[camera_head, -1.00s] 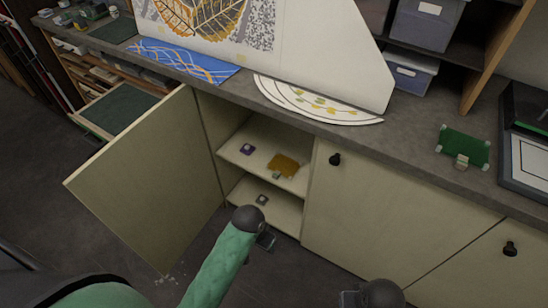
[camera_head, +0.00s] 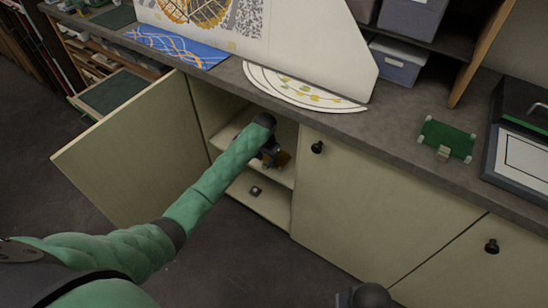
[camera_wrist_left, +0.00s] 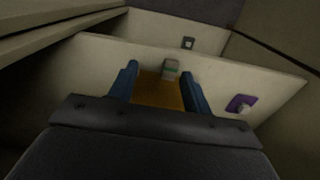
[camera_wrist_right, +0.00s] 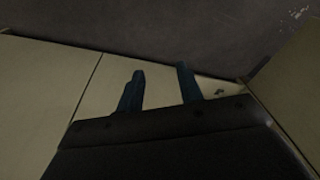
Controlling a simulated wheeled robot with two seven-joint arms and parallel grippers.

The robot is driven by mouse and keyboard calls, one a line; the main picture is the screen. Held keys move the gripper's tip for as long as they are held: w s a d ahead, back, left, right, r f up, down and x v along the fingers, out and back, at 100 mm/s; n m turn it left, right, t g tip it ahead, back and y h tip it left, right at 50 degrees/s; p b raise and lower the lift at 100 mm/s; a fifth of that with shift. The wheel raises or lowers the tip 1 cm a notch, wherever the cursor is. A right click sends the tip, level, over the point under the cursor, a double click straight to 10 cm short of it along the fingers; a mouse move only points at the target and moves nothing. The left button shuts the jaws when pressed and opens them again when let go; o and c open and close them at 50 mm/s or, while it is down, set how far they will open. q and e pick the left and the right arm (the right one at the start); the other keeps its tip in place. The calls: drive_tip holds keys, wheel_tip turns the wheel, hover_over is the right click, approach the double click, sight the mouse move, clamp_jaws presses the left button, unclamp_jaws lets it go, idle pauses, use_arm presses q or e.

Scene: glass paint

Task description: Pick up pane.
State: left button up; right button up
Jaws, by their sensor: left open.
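An amber pane (camera_head: 283,158) lies on the upper shelf inside the open cabinet, mostly hidden by my left gripper (camera_head: 271,155) in the head view. In the left wrist view, the amber pane (camera_wrist_left: 157,92) shows between the two blue fingers of my left gripper (camera_wrist_left: 161,78), which is open. A small pale block with a green stripe (camera_wrist_left: 171,69) sits at the pane's far edge. I cannot tell whether the fingers touch the pane. My right gripper (camera_wrist_right: 159,82) has its fingers apart and nothing between them, in front of the cabinet fronts.
A purple piece (camera_wrist_left: 241,104) lies on the upper shelf. A small grey piece (camera_head: 255,191) lies on the lower shelf. The open cabinet door (camera_head: 135,150) stands left of my left arm. A green pane (camera_head: 447,139) in a holder is on the counter (camera_head: 400,125).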

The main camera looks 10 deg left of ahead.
sight(265, 165)
use_arm(q)
drive_tip(key=shift+w+a+r, duration=0.25)
drive_tip(key=shift+w+a, duration=0.15)
drive_tip(key=shift+w, duration=0.2)
drive_tip(key=shift+w+a+r, duration=0.25)
drive_tip(key=shift+w+a, duration=0.1)
drive_tip(key=shift+w, duration=0.2)
drive_tip(key=shift+w+a+f, duration=0.1)
drive_tip(key=shift+w+f, duration=0.05)
drive_tip(key=shift+f, duration=0.3)
drive_tip(key=shift+f+p, duration=0.3)
drive_tip(key=shift+f, duration=0.45)
wheel_tip(265, 165, down, 5)
drive_tip(key=shift+r+p, duration=0.15)
drive_tip(key=shift+p, duration=0.6)
drive_tip(key=shift+f, duration=0.3)
use_arm(e)
wheel_tip(265, 165, down, 9)
drive_tip(key=shift+r, duration=0.2)
drive_tip(key=shift+d, duration=0.1)
use_arm(q)
clamp_jaws()
use_arm(e)
drive_tip(key=shift+s, duration=0.1)
